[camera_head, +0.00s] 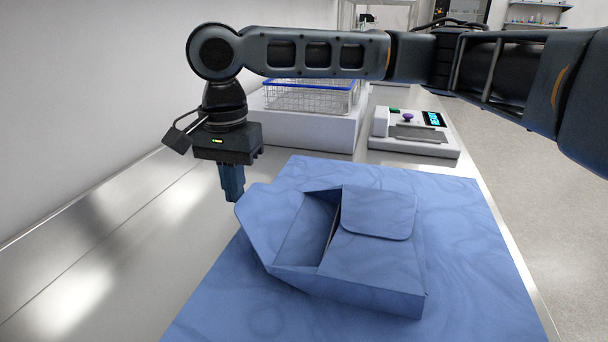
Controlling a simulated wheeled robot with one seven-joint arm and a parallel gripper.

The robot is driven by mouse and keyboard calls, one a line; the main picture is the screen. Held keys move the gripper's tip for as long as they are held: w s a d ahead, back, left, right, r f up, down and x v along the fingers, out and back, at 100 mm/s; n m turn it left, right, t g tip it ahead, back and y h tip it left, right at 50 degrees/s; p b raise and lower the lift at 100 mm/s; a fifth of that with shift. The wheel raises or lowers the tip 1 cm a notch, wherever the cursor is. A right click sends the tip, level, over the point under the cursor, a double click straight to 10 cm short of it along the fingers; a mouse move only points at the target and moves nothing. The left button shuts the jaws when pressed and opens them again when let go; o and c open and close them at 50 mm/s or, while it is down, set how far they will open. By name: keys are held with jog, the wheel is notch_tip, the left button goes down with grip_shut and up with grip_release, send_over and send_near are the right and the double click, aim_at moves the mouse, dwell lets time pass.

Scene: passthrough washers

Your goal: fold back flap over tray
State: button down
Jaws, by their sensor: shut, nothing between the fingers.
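A blue wrapped tray (320,247) sits on a blue cloth (468,265) on the counter. At its left a flap (258,226) stands out to the side, away from the tray's opening. The left part of the tray is uncovered and shows a hollow (306,232). A panel with a rounded flap (378,213) covers the right part. My gripper (232,198) points down, shut and empty, to the left of the tray, just beyond the left flap's upper end. I cannot tell whether the fingertips touch the cloth or the flap.
A wire basket (310,97) with a blue rim stands on a white block (290,129) behind. A white device with a lit display (414,132) stands at the back right. A wall runs along the left. The steel counter (110,255) is clear at left.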

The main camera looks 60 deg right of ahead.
jog(key=shift+s+d+r+p, duration=0.2)
jog(key=shift+s+p, duration=0.25)
jog(key=shift+s, duration=0.7)
jog(key=shift+s+d+r+p, duration=0.1)
jog(key=shift+s+r+p, duration=0.25)
jog(key=shift+s, duration=0.75)
jog(key=shift+s+d+r+p, duration=0.15)
jog(key=shift+s+p, duration=0.35)
jog(key=shift+s, duration=0.65)
jog(key=shift+s+d+r+p, duration=0.35)
jog(key=shift+s+p, duration=0.15)
jog(key=shift+s, duration=1.1)
jog(key=shift+s+d+r+p, duration=0.3)
jog(key=shift+s+r+p, duration=0.15)
jog(key=shift+s, duration=1.1)
jog(key=shift+s+d+r+p, duration=0.35)
jog(key=shift+s+p, duration=0.2)
jog(key=shift+s, duration=1.05)
notch_tip(320, 180, up, 7)
jog(key=w+p, duration=0.2)
jog(key=p, duration=0.5)
jog(key=shift+f, duration=0.15)
jog(key=shift+w+a, duration=0.1)
jog(key=shift+w, duration=0.05)
